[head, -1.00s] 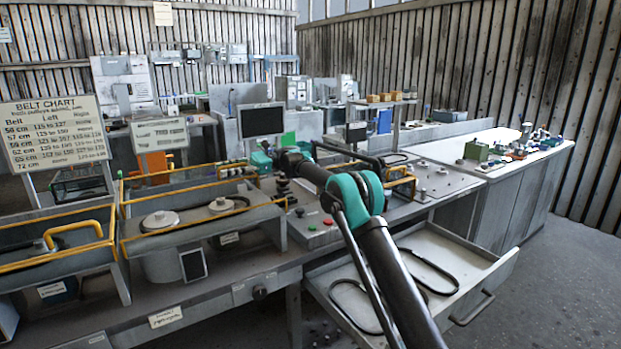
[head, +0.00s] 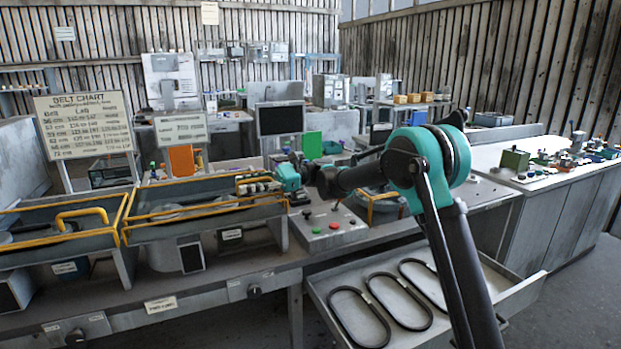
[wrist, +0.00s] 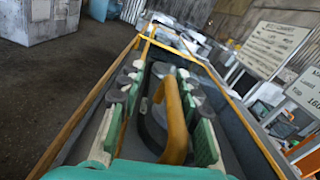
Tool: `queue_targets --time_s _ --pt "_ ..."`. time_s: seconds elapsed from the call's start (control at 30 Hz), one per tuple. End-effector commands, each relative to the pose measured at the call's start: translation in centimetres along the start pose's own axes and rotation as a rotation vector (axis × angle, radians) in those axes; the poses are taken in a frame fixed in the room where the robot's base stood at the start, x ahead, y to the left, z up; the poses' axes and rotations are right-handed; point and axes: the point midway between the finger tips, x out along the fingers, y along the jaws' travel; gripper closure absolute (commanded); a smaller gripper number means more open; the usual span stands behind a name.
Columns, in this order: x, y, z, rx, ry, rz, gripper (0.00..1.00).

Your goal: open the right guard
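The right guard (head: 180,231) is a yellow-railed frame over the middle grey belt housing, with round pulleys dimly visible inside. It looks lowered over the housing. My gripper (head: 258,186) is low at the right end of this guard. In the wrist view, a thick yellow handle (wrist: 174,122) stands between the two green-and-white fingers of my gripper (wrist: 165,110). A gap shows between the handle and the left finger; the handle is close to the right finger. The fingers are open around it. Whether the right finger touches it, I cannot tell.
The left guard (head: 55,239) with its own yellow handle is beside it. A button panel (head: 325,228) lies right of my gripper. An open drawer (head: 465,325) with several black belts sticks out below. A monitor (head: 280,119) and belt chart (head: 84,124) stand behind.

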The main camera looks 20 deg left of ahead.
Motion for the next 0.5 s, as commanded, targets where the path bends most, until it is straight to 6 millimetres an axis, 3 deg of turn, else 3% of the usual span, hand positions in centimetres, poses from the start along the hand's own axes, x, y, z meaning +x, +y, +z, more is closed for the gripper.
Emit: queue_targets --time_s 0.1,0.5 --pt "0.4 2.2 0.5 0.0 0.0 0.001 0.68" --pt "-7.2 1.8 0.3 0.0 0.0 -0.003 0.68"
